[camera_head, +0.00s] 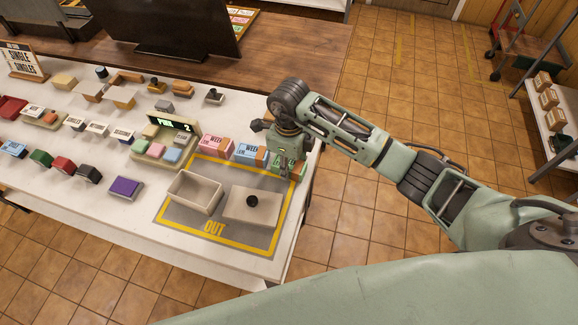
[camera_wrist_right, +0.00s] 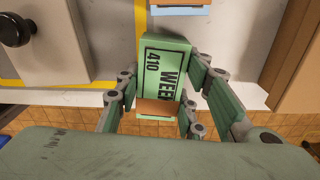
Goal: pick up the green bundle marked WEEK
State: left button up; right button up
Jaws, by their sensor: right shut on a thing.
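The green bundle marked WEEK (camera_wrist_right: 165,72) lies between the fingers of my right gripper (camera_wrist_right: 160,95) in the right wrist view, with "410" and a brown band also showing on it. The fingers are shut on its sides. In the head view my right gripper (camera_head: 288,165) is at the right end of the white table, and only a bit of the green bundle (camera_head: 302,165) shows beside it. A blue WEEK bundle (camera_head: 250,151) and a pink WEEK bundle (camera_head: 216,146) sit to its left. My left gripper is not in view.
A grey OUT mat (camera_head: 179,219) with a yellow border holds an open bin (camera_head: 193,193) and a lid with a black knob (camera_head: 251,207). Several stamps and blocks fill the table's left. The table's right edge is close to the gripper.

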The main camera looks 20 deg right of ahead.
jog(key=c, duration=0.5)
